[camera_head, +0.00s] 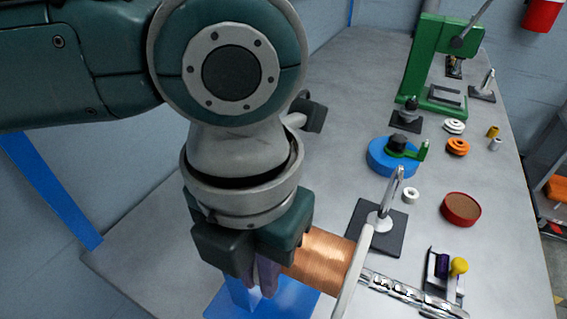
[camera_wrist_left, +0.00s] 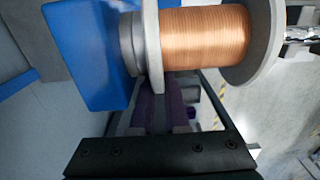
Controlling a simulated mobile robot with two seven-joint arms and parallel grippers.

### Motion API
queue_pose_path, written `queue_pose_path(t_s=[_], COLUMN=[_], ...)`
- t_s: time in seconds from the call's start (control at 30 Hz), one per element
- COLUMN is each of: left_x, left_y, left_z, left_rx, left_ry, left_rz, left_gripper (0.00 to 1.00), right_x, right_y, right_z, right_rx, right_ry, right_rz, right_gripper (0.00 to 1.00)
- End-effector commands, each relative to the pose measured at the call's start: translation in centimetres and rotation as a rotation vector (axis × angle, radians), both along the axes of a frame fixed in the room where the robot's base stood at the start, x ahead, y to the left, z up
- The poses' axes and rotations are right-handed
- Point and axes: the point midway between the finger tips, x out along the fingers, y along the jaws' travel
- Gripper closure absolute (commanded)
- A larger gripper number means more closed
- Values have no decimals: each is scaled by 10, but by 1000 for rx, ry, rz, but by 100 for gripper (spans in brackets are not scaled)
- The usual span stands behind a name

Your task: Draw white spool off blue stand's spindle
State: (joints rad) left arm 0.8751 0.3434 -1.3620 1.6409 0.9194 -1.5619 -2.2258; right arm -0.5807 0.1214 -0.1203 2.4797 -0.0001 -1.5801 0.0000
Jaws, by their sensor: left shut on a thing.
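The white spool (camera_head: 353,275), wound with copper wire (camera_head: 318,262), lies on its side on a chrome spindle (camera_head: 405,293) that sticks out past its far flange to the right. The blue stand (camera_head: 290,298) is below and behind my left gripper (camera_head: 265,283). In the left wrist view the spool's flange (camera_wrist_left: 151,45) sits beside a grey collar at the blue stand (camera_wrist_left: 85,60). My left gripper's purple fingers (camera_wrist_left: 155,108) are shut at that stand-side flange; the exact contact is partly hidden. My right gripper is not in view.
A dark plate with a metal post (camera_head: 375,225) stands close behind the spool. A small holder with purple and yellow knobs (camera_head: 447,268) is near the spindle's end. A red round tub (camera_head: 460,209), blue round fixture (camera_head: 390,158) and green press (camera_head: 432,70) stand farther back.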

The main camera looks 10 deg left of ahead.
Motion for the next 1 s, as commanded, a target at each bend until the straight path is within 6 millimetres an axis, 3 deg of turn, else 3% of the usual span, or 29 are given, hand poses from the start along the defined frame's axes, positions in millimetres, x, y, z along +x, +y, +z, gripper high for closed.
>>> queue_pose_path(t_s=[1.0], left_x=[-3], left_y=[-12], left_z=[1], left_rx=[-3], left_ry=[-1], left_rz=[-2], left_gripper=[100], right_x=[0], right_y=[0], right_z=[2], right_rx=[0], right_ry=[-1], right_rz=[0], right_gripper=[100])
